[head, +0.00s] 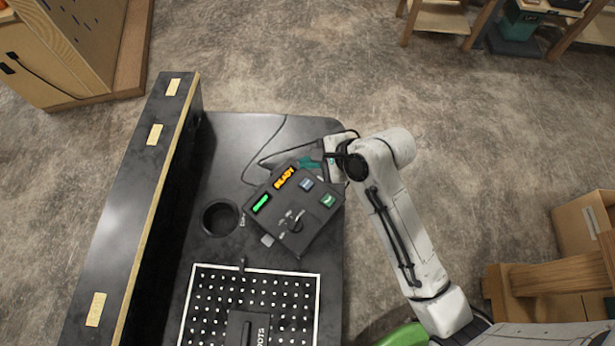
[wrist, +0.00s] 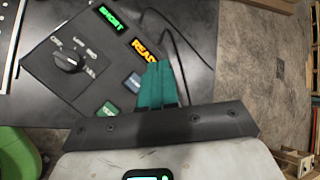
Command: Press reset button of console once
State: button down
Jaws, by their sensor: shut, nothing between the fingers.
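The dark console (head: 270,222) lies on the black table, turned at an angle. I cannot read which is reset. A black knob (wrist: 69,60) is on the console. My gripper (head: 308,163) has teal fingers, shut and empty (wrist: 160,68), by the console's far edge near the blue-grey button; contact is not visible.
A black cable (head: 265,158) runs over the table behind the console. A round cup-like hole (head: 221,218) is left of it, and a white-framed dotted board (head: 250,300) is in front. A long raised ledge (head: 150,190) bounds the table's left side.

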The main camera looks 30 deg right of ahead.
jog(key=shift+f, duration=0.1)
dwell(0.3)
jog(key=b, duration=0.8)
send_over(310, 186)
notch_tip(310, 186, down, 6)
jog(key=shift+w+f, duration=0.1)
jog(key=shift+f, duration=0.1)
jog(key=shift+f+b, duration=0.45)
jog(key=shift+f, duration=0.65)
jog(key=shift+f, duration=0.1)
dwell(0.6)
jog(key=shift+f, duration=0.3)
jog(key=shift+f, duration=0.45)
dwell(0.9)
jog(key=shift+r+p, duration=0.1)
jog(key=shift+p, duration=0.3)
jog(key=shift+r+p, duration=0.8)
jog(key=shift+p, duration=0.3)
